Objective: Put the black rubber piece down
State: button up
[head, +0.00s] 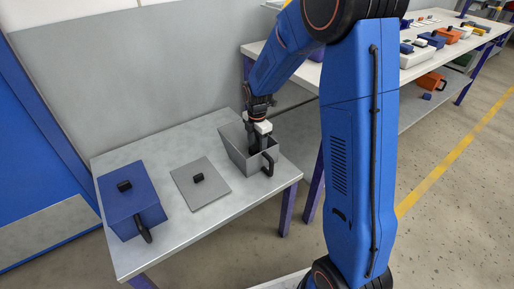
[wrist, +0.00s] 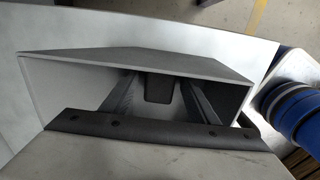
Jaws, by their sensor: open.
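A grey open bin (head: 234,148) with a black handle stands at the right end of the near table. My gripper (head: 257,149) reaches down into it from above. In the wrist view, the bin's walls (wrist: 75,78) surround the two dark fingers, which are spread apart. A dark block, seemingly the black rubber piece (wrist: 158,88), shows between the fingers with a gap on each side. It looks to be inside the bin; whether it rests on the floor cannot be told. In the head view the bin wall and my gripper hide it.
A grey lid (head: 211,186) with a black knob lies left of the bin. A blue closed box (head: 130,205) with a black knob and handle stands farther left. A long table (head: 420,70) with several coloured items is at the back right. A grey wall stands behind.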

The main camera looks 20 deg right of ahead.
aim_at(257, 147)
notch_tip(257, 147, up, 11)
jog(key=s+d+r+m+t, duration=0.1)
jog(key=s+d+r+m, duration=0.1)
jog(key=s+r+m, duration=0.55)
jog(key=s+d+r+m+t, duration=0.1)
jog(key=s+m+t, duration=0.1)
jog(key=s+m, duration=0.5)
jog(key=s+d+r+m+t, duration=0.1)
jog(key=s+m, duration=0.6)
jog(key=s, duration=1.3)
jog(key=shift+d+r+t, duration=0.4)
jog(key=shift+d+r, duration=0.3)
jog(key=shift+d, duration=0.1)
